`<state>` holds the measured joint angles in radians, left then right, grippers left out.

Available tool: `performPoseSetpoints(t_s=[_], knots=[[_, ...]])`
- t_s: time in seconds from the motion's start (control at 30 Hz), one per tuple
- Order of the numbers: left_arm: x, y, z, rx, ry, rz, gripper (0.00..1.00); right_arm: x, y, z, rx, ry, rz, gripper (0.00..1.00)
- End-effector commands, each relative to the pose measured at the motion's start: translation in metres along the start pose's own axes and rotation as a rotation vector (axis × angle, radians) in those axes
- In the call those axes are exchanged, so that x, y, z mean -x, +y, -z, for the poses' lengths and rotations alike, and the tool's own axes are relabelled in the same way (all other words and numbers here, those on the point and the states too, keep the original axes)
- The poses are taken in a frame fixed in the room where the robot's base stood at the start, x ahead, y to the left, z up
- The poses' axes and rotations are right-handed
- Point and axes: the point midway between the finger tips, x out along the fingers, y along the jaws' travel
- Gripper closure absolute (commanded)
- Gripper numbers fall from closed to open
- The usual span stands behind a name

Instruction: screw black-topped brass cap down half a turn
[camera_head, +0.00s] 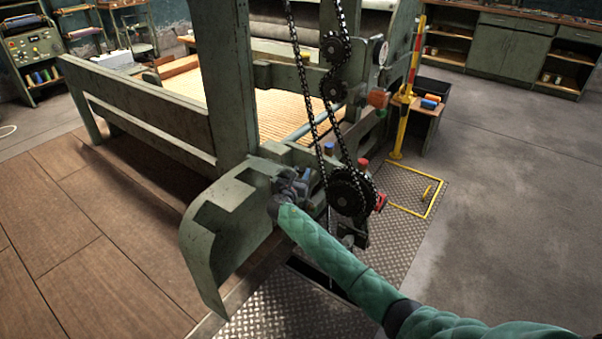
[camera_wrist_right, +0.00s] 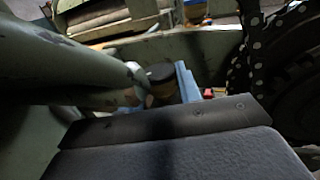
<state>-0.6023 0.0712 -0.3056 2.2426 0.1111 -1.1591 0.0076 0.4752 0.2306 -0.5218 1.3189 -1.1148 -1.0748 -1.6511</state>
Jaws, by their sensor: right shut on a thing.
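My right arm, in a green quilted sleeve, reaches from the lower right to the near end of the green machine frame in the head view. Its gripper (camera_head: 291,185) is there, small and partly hidden among metal parts. In the right wrist view the black-topped brass cap (camera_wrist_right: 161,74) stands near the middle, with its dark top uppermost and a dull brass side below. A blue finger (camera_wrist_right: 187,83) lies close against its right side. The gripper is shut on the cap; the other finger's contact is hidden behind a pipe. In the head view I cannot make out the cap. My left gripper is not in view.
A chain (camera_head: 313,110) and dark sprocket (camera_head: 351,191) are just right of the gripper. A thick green pipe (camera_wrist_right: 60,65) passes close at left in the wrist view. A yellow post (camera_head: 402,125) stands farther right. Open concrete floor (camera_head: 510,190) lies at right.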

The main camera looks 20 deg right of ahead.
Motion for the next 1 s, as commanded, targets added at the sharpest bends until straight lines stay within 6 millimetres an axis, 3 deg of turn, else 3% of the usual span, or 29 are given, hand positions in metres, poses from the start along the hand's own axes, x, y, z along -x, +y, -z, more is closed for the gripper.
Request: performPoseSetpoints(t_s=[0.53,0.57,0.63,1.0], knots=[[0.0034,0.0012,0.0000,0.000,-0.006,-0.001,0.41,0.0000,0.0007,0.0002,0.001,0.000,0.089,0.89],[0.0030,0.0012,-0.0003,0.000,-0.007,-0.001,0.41,0.0000,0.0007,0.0002,0.000,0.000,0.089,0.60],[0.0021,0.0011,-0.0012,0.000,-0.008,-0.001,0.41,0.0001,0.0008,0.0001,0.000,0.000,0.089,0.47],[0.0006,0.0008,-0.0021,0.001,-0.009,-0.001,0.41,0.0040,0.0014,0.0006,0.000,0.000,0.088,0.44]])
